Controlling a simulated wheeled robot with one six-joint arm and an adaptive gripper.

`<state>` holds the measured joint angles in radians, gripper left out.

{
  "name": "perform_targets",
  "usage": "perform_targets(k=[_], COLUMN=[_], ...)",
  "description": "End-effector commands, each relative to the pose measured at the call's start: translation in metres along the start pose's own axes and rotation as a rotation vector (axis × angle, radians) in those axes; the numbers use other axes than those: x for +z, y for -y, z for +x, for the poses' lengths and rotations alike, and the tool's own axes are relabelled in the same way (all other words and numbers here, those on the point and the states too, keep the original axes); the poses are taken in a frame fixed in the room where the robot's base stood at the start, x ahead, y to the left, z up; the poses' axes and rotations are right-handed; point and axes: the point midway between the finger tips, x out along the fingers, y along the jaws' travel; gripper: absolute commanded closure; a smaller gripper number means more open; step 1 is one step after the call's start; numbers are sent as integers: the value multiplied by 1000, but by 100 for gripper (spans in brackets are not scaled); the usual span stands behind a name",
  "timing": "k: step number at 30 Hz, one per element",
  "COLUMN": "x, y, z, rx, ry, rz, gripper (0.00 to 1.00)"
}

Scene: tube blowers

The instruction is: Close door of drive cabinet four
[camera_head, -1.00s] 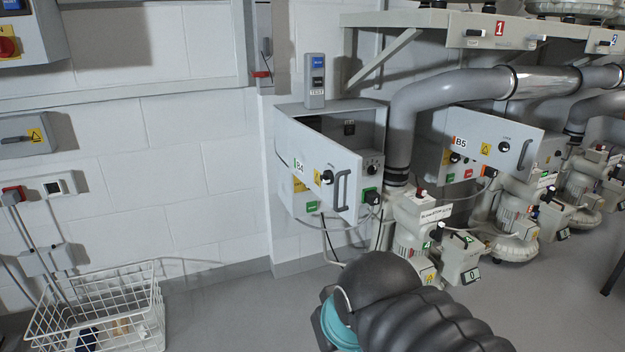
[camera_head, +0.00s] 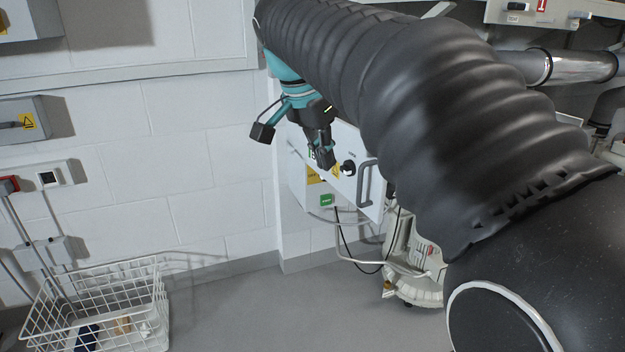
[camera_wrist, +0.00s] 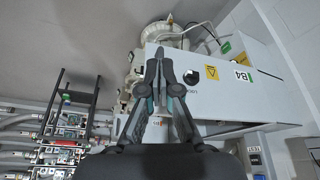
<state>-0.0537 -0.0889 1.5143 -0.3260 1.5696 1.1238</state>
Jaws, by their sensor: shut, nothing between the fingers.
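The drive cabinet marked B4 stands against the wall corner; its white door (camera_head: 344,138) stands ajar at an angle. It carries a black knob (camera_head: 348,168) and a grey bar handle (camera_head: 367,182) near its free edge. My gripper (camera_head: 325,160) is shut and empty, in front of the door's upper left part in the head view. In the wrist view, which looks upside down, my gripper (camera_wrist: 160,58) points across the door's free end, with the door (camera_wrist: 225,98) and B4 label to its right. The handle is hidden there. Contact cannot be told.
My arm hides the cabinet top and the neighbouring cabinet in the head view. A pump (camera_head: 415,262) with hoses and cables stands right of the door. A white wire basket (camera_head: 100,305) sits on the floor at left. The floor between is clear.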

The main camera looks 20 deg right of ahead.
Motion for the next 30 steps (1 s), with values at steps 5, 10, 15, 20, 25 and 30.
perform_targets(k=[5, 10, 15, 20, 25, 30], x=[-12, -14, -14, -15, -15, -37], y=[13, 14, 12, 10, 9, 6], z=[-4, 5, 32, 62, 93, 102], rx=[40, 48, 50, 49, 48, 47], ry=[-15, -18, -17, -17, -17, -19], rz=[114, 137, 136, 135, 134, 138], gripper=[100, 100, 100, 100, 100, 100])
